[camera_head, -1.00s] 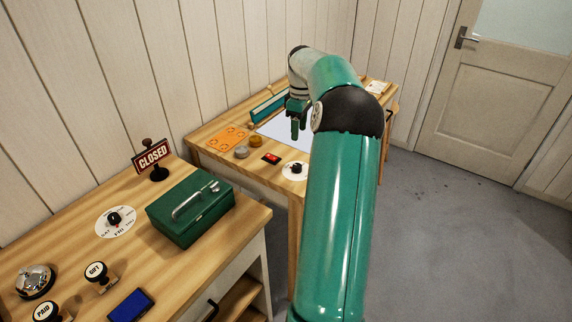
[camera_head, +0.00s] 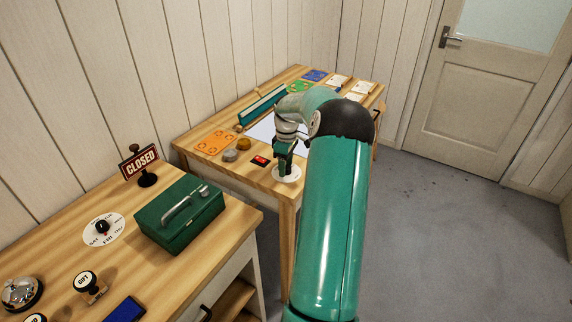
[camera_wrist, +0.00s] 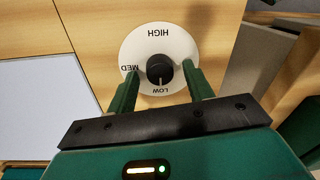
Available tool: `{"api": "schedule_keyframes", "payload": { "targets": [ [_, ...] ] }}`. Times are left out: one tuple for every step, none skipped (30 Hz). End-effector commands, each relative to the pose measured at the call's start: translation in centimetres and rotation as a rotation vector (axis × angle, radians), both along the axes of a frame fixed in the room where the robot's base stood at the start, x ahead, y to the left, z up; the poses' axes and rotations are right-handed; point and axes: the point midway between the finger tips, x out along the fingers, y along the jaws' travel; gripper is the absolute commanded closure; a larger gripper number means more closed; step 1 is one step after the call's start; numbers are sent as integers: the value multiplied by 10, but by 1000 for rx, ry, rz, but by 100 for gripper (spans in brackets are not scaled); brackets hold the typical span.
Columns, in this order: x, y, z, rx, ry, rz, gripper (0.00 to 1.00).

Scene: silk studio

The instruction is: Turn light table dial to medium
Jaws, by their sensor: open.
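The light table dial is a black knob (camera_wrist: 160,69) on a white round plate (camera_wrist: 185,45) marked HIGH, MED and LOW. In the wrist view the knob's white mark points down at LOW. My gripper (camera_wrist: 163,78) is open, with one finger to each side of the knob; I cannot tell whether they touch it. In the head view my gripper (camera_head: 283,168) is over the white plate (camera_head: 291,176) at the table's front corner and hides the knob. The pale light panel (camera_head: 262,129) lies behind it, and shows at the left in the wrist view (camera_wrist: 40,105).
A red switch (camera_head: 260,161), an orange card (camera_head: 214,142) and two small round discs lie left of the dial. A teal bar (camera_head: 262,104) and several cards are farther back. A nearer table holds a green cash box (camera_head: 180,212), a CLOSED sign (camera_head: 140,163) and another dial (camera_head: 103,229).

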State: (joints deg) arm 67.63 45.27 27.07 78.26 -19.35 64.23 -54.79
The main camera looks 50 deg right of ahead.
Motion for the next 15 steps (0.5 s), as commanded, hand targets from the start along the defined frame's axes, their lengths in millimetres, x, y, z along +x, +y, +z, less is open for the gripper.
{"api": "schedule_keyframes", "payload": {
  "targets": [
    [0,0,-1,0,0,-1,48],
    [0,0,-1,0,0,-1,48],
    [0,0,-1,-1,0,-1,48],
    [0,0,-1,-1,0,-1,48],
    [-1,0,-1,-1,0,-1,48],
    [0,0,-1,-1,0,-1,48],
    [0,0,-1,-1,0,-1,48],
    [0,0,-1,0,0,-1,52],
    [0,0,-1,0,0,-1,60],
    [0,-1,-1,0,0,-1,66],
    [0,0,-1,-1,0,-1,72],
    [0,-1,-1,0,0,-1,80],
    [0,-1,-1,-1,0,-1,86],
    [0,-1,-1,-1,0,-1,92],
    [0,-1,-1,-1,0,-1,93]
  ]
}}
